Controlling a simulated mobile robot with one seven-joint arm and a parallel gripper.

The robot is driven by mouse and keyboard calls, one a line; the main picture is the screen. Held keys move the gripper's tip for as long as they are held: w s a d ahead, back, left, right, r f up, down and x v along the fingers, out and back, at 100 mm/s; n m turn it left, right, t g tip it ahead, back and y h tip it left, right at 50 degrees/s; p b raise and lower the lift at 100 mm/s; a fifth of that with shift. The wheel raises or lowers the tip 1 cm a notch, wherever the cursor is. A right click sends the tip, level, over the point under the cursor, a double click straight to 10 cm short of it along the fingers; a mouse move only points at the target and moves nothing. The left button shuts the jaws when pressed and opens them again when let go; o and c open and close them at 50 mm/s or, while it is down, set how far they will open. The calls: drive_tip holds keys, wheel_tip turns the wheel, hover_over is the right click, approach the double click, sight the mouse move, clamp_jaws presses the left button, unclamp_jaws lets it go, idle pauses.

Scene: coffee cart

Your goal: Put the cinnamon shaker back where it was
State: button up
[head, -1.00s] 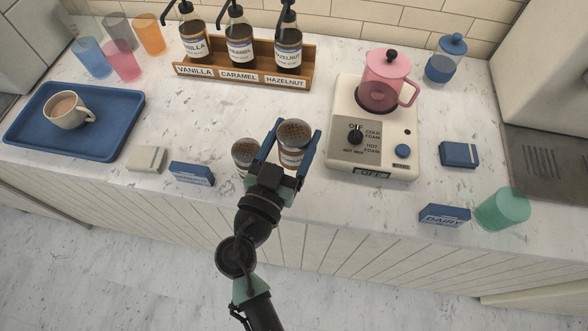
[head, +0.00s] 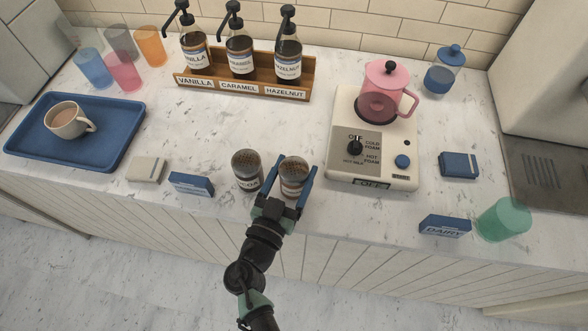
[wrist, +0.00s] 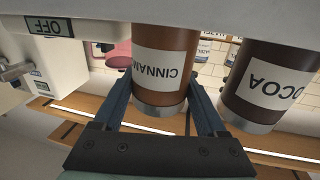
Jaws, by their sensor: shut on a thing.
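The cinnamon shaker (head: 293,178) has a speckled grey-brown lid and a brown body with a white label. It is upright near the counter's front edge, between the fingers of my gripper (head: 285,180). In the wrist view, the shaker (wrist: 163,65) shows upside down with its label reading "CINNAM", and the gripper (wrist: 160,105) has a blue finger on either side. The cocoa shaker (head: 247,170) stands close to its left, and its label shows in the wrist view (wrist: 268,80). I cannot tell whether the cinnamon shaker's base touches the counter.
The milk frother base (head: 374,158) with a pink pitcher (head: 386,88) stands to the right. A blue box (head: 191,184) and a pale block (head: 146,169) lie left. The syrup rack (head: 245,88) and blue tray (head: 118,158) are farther back. Counter behind the shakers is clear.

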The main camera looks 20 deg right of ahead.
drive_tip(key=shift+f, duration=0.15)
drive_tip(key=o, duration=1.4)
